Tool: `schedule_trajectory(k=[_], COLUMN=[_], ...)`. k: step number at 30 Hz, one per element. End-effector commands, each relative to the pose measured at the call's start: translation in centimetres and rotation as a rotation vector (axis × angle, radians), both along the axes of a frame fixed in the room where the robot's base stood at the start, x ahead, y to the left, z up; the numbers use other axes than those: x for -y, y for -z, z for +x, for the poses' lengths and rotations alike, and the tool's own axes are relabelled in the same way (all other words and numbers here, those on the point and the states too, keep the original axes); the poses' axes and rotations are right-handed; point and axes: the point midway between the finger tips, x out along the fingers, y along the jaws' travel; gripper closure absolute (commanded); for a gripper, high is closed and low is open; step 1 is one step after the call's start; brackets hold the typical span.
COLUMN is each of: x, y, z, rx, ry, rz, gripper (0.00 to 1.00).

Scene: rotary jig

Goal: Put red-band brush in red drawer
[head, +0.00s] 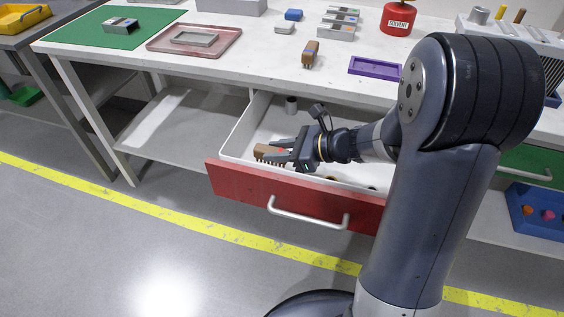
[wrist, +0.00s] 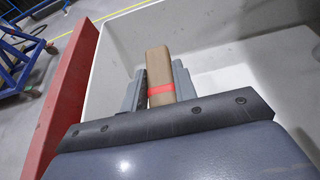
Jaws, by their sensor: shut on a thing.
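The red-band brush (wrist: 161,68) has a brown block with a red stripe. My gripper (wrist: 159,83) is shut on it, one finger on each side. In the head view the brush (head: 268,152) sits between the fingers of my gripper (head: 280,151), bristles downward. The red drawer (head: 240,191) is pulled out, with a white interior and a silver handle. The brush is over or inside the drawer's left part, near the front wall. I cannot tell whether its bristles touch the drawer floor.
A dark cylinder (head: 291,104) stands at the back of the drawer, and small round things lie partly hidden beside my arm. On the bench are another brown brush (head: 310,54), a purple tray (head: 375,66) and a red solvent can (head: 398,17). A green drawer (head: 524,163) is at right.

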Motion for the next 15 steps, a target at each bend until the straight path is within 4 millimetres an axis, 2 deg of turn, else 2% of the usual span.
schedule_trajectory(k=[9, 15], x=[0.0, 0.0], y=[3.9, 3.7], z=[0.0, 0.0], rx=[-0.002, 0.000], ry=[0.001, 0.001], rz=[0.000, 0.000], gripper=[0.97, 0.97])
